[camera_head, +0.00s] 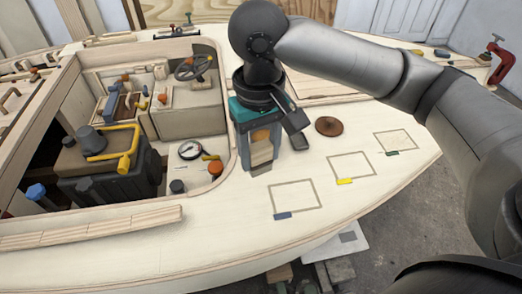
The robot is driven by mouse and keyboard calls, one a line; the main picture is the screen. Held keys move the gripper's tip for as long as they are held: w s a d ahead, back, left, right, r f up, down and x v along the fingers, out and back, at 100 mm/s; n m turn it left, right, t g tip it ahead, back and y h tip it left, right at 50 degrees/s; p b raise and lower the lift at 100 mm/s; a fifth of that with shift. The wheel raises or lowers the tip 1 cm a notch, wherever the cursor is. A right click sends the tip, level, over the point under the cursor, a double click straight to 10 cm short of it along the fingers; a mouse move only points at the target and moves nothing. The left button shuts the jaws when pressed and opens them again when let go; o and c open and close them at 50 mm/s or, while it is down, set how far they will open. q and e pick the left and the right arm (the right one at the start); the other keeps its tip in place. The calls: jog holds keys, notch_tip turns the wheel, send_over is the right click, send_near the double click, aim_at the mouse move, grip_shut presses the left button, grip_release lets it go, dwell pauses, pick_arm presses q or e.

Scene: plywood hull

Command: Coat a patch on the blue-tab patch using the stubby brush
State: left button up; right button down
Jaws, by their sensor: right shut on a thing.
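The blue-tab patch (294,197) is a thin outlined square on the pale plywood deck, with a blue tab (283,216) at its near edge. Its inside looks plain and pale like the deck. My right gripper (262,148) points down over the deck, left of and behind this patch. It is shut on a tan and brown piece (262,152), apparently the stubby brush, which the fingers partly hide. I cannot tell whether its lower end touches the deck. My left gripper is not in view.
The yellow-tab patch (351,166) and green-tab patch (395,140) lie farther right. A brown disc (328,126) lies on the deck beside the gripper. At left is an open cockpit with an engine (109,172), a gauge (190,150) and a steering wheel (193,68).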

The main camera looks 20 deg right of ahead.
jog(key=shift+w+a+n, duration=0.1)
jog(key=shift+w+n, duration=0.2)
jog(key=shift+w, duration=0.2)
pick_arm(q)
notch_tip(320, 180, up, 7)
jog(key=p, duration=0.7)
pick_arm(e)
jog(key=w+d+f+n+t+y, duration=0.1)
jog(key=w+d+f+n+t, duration=0.15)
jog(key=w+d+n, duration=0.4)
jog(key=w+d+f+n+t, duration=0.1)
jog(key=w+d+f+n, duration=0.25)
jog(key=w+n, duration=0.55)
pick_arm(q)
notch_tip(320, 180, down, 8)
jog(key=b, duration=0.8)
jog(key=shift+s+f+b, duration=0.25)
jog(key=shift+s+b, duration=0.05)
jog(key=shift+b, duration=0.05)
pick_arm(e)
jog(key=shift+m, duration=0.45)
jog(key=f, duration=0.5)
jog(key=shift+w+d+f, duration=0.1)
jog(key=shift+w+d, duration=0.15)
jog(key=shift+d, duration=0.15)
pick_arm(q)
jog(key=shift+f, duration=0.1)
pick_arm(e)
jog(key=shift+f, duration=0.5)
